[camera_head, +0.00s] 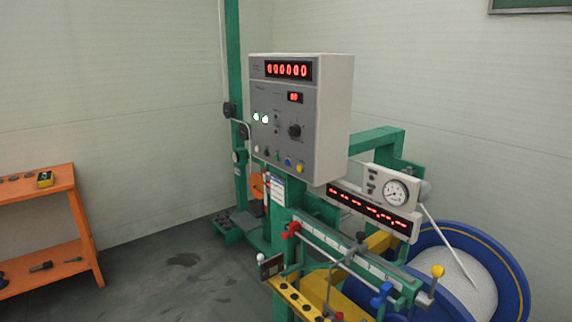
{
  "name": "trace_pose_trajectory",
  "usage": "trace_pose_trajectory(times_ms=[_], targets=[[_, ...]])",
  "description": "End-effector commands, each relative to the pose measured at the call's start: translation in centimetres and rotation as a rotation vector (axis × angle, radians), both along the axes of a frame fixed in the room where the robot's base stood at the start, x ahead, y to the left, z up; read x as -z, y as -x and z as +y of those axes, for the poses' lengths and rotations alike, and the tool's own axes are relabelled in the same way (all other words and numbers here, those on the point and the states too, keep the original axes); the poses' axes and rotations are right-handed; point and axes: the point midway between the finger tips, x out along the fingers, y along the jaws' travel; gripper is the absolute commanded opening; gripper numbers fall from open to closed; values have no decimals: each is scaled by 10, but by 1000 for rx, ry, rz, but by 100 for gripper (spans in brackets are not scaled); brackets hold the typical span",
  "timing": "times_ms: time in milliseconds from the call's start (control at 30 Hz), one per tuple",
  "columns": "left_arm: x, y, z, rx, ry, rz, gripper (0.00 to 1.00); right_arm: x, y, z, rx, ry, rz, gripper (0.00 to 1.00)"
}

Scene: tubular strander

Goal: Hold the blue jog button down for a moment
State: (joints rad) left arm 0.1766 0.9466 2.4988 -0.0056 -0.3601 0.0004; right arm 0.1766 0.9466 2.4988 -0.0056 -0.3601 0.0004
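The blue jog button (288,161) is a small spot in the bottom row on the front of the grey control box (284,110). It sits between a dark or green button on its left and a yellowish one (299,167) on its right. Nothing covers it, but it is too small to tell whether it is pressed. Neither of my grippers is in the camera_head view, and nothing touches the box front.
The box is above a green machine frame. A gauge unit (394,189), a red display bar (368,210) and a blue reel (508,270) stand to its right. An orange shelf (72,182) is at far left. Grey floor (160,275) between is mostly clear.

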Motion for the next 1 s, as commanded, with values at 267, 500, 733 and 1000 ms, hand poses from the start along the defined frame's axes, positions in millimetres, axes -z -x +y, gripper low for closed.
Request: trace_pose_trajectory(times_ms=[267, 500, 733, 1000], targets=[[0, 0, 0, 0, 0, 0, 0, 0, 0, 0, 0, 0, 0, 33], [0, 0, 0, 0, 0, 0, 0, 0, 0, 0, 0, 0, 0, 0], [0, 0, 0, 0, 0, 0, 0, 0, 0, 0, 0, 0, 0, 0], [0, 0, 0, 0, 0, 0, 0, 0, 0, 0, 0, 0, 0, 0]])
